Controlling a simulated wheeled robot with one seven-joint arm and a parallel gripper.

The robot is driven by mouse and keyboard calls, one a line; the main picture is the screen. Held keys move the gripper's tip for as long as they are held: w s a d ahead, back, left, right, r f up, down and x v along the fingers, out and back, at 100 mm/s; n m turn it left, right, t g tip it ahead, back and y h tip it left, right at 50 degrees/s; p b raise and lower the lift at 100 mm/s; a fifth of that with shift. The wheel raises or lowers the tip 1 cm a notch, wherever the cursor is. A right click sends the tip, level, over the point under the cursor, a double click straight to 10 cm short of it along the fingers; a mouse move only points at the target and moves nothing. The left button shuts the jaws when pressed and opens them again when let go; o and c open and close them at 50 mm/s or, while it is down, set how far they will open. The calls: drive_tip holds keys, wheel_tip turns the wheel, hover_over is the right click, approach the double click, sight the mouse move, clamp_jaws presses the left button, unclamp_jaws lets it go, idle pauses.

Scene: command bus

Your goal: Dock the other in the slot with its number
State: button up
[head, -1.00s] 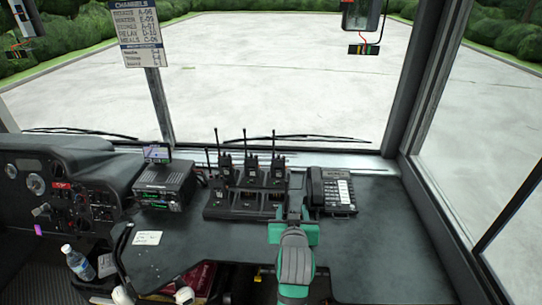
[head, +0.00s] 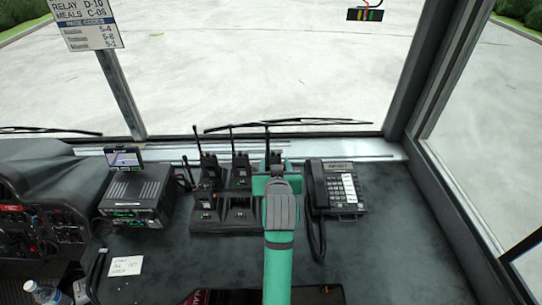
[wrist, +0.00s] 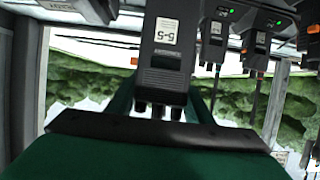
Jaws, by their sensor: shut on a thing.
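My gripper (head: 277,178) is over the right part of the black charger rack (head: 225,222) on the dashboard and hides what it holds there. In the wrist view, it is shut on a black two-way radio (wrist: 165,65) with a white label that seems to read 5-5. Upright radios with antennas stand in the rack, one at the back left (head: 210,170) and one at the back middle (head: 241,170). In the wrist view, other radios (wrist: 215,42) with green lights show upside down beside the held one. I cannot tell whether the held radio touches the rack.
A desk phone (head: 338,190) stands close to the right of my gripper. A radio unit (head: 138,195) with a small screen is to the left of the rack. A note (head: 126,265) lies in front. A channel sign (head: 87,22) hangs at the windshield. The dashboard right of the phone is clear.

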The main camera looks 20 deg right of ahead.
wheel_tip(320, 180, down, 3)
drive_tip(key=shift+w+d+r, duration=0.1)
drive_tip(key=shift+f, duration=1.15)
drive_tip(key=shift+w+f, duration=0.1)
drive_tip(key=shift+f, duration=1.15)
drive_tip(key=shift+f, duration=0.35)
idle(0.3)
drive_tip(key=o, duration=1.6)
drive_tip(key=shift+o, duration=0.2)
drive_tip(key=v, duration=1.1)
